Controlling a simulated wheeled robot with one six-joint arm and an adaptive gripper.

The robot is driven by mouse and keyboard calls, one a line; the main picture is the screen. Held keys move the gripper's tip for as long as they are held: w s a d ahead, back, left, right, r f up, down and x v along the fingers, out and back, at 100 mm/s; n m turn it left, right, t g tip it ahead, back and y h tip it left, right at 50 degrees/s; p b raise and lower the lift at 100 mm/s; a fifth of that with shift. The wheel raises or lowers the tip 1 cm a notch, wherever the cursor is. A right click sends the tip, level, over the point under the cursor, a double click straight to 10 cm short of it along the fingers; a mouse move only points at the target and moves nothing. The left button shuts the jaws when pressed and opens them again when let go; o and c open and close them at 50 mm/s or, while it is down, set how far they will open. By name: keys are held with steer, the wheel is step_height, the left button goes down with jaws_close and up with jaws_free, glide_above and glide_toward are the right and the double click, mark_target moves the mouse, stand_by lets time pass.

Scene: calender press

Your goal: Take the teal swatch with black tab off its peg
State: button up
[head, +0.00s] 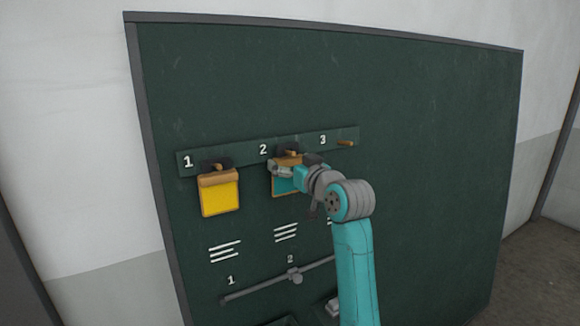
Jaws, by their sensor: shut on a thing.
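The teal swatch (283,187) hangs at peg 2 on the green board, under the number 2. It has a tan edge and a dark tab (288,153) at its top, by the peg. My gripper (279,170) is at the upper part of this swatch and is shut on it. My gripper and wrist cover much of the swatch's right side. I cannot tell whether the tab is still around the peg.
A yellow swatch (220,195) with a tan top band hangs at peg 1 to the left. Peg 3 (345,143) is bare. Below, a grey bar with a knob (295,276) crosses the board (440,150). The board's right side is clear.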

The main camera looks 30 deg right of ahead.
steer(key=s, duration=1.8)
steer(key=shift+r, duration=0.35)
steer(key=shift+s, duration=0.1)
stand_by(0.4)
